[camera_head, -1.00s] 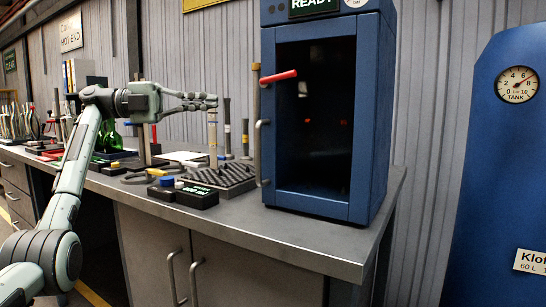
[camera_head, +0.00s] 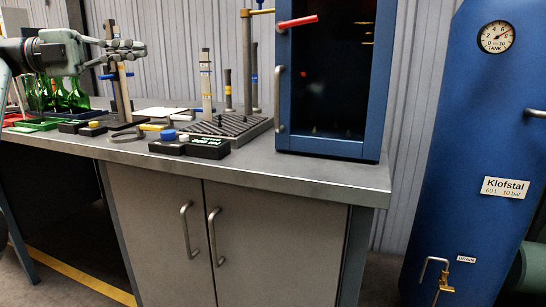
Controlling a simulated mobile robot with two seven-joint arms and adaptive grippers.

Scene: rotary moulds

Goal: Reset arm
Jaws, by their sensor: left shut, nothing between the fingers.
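My left gripper (camera_head: 138,49) comes in from the left at the upper left of the head view. Its fingers are together, empty, and point right above the workbench (camera_head: 310,178). My right gripper is not in view.
A blue cabinet with a dark glass door (camera_head: 335,80) and a red-handled lever (camera_head: 297,21) stands on the bench. A black ribbed block (camera_head: 240,125), a black box (camera_head: 208,147) and green bottles (camera_head: 77,95) are on the bench. A blue tank (camera_head: 470,120) stands at right.

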